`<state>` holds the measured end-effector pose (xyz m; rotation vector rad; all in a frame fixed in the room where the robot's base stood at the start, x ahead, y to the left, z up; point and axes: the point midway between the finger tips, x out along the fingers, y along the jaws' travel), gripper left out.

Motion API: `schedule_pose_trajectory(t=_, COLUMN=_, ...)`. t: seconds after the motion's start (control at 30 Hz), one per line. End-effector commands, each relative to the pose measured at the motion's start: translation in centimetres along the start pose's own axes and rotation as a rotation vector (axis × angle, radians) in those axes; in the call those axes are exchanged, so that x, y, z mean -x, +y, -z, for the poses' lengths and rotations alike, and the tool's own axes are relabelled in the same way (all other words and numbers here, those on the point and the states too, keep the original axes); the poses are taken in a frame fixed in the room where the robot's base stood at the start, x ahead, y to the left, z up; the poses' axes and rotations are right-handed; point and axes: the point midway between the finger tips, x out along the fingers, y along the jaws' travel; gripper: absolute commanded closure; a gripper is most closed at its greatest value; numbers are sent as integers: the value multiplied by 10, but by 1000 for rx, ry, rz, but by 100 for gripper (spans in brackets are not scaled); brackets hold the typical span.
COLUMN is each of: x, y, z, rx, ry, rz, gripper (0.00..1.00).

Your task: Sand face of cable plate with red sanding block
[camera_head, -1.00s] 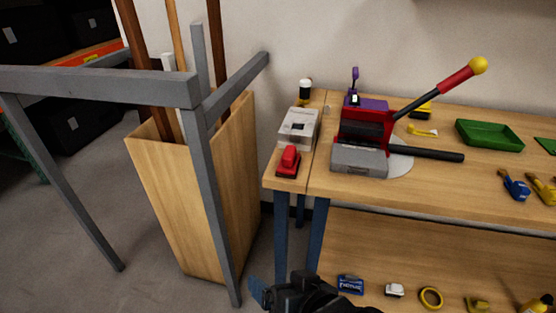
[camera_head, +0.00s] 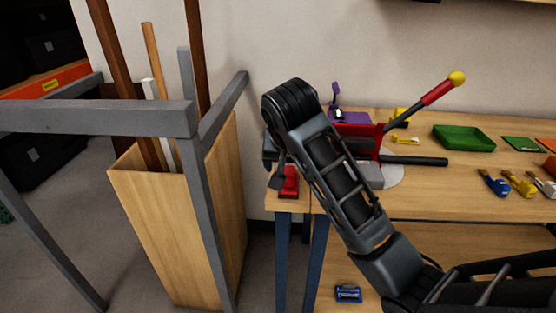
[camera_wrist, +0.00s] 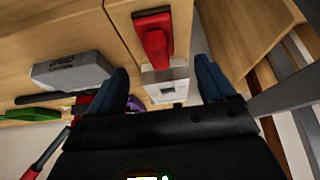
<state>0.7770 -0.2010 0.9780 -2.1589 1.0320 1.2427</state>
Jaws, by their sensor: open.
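The red sanding block (camera_head: 291,181) lies near the front left corner of the workbench. In the wrist view the sanding block (camera_wrist: 153,36) shows its red top just beyond my fingertips. The pale cable plate (camera_wrist: 165,86), with a small dark window, lies behind the block and shows between my fingers; my arm mostly hides it in the head view. My gripper (camera_wrist: 162,68) is open and empty, its two blue fingers spread above the bench. The block is not between them.
A red press with a grey base (camera_wrist: 70,72) stands close beside the block. Its lever (camera_head: 430,95) sticks up to the right. A wooden bin (camera_head: 178,215) with long poles and a grey frame (camera_head: 95,117) stand left of the bench. A green tray (camera_head: 463,138) is farther right.

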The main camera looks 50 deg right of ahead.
Motion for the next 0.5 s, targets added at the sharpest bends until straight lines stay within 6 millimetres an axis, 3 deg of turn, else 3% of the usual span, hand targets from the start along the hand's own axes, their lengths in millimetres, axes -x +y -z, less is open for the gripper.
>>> schedule_pose_trajectory(t=0.17, x=-7, y=4, z=3, rx=-6, ry=-1, rz=-18, gripper=17)
schedule_pose_trajectory(t=0.5, x=-46, y=5, z=3, rx=-6, ry=-3, rz=-18, gripper=17)
